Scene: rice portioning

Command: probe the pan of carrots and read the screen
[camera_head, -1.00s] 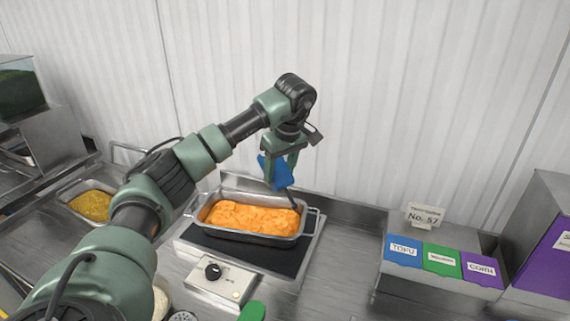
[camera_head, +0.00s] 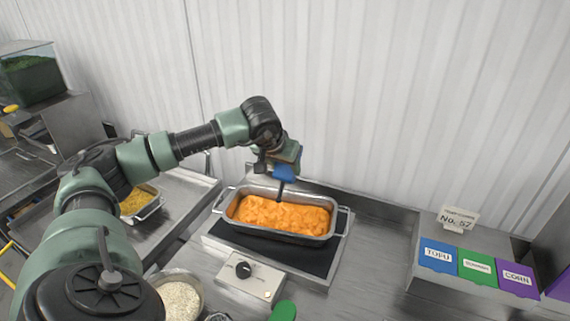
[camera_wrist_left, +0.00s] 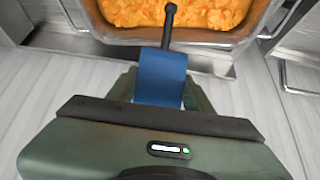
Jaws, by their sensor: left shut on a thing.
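The metal pan of carrots (camera_head: 333,223) stands on a dark hot plate (camera_head: 305,256), filled with orange carrots (camera_head: 268,211). My left gripper (camera_head: 287,165) is shut on the blue probe (camera_head: 284,173) above the pan's far side. The probe's dark stem points down toward the carrots; its tip is at or over them, and I cannot tell how deep. In the left wrist view the blue probe body (camera_wrist_left: 161,78) sits in the gripper, its dark stem reaching to the carrots (camera_wrist_left: 215,14). No screen face is readable. My right gripper is not in view.
A control box with a knob (camera_head: 250,275) sits in front of the hot plate. A bowl of rice (camera_head: 180,298) and a green object (camera_head: 283,311) are near the front. A pan of yellow food (camera_head: 136,203) is left. Labelled boxes (camera_head: 476,266) and a No. 57 sign (camera_head: 457,218) stand right.

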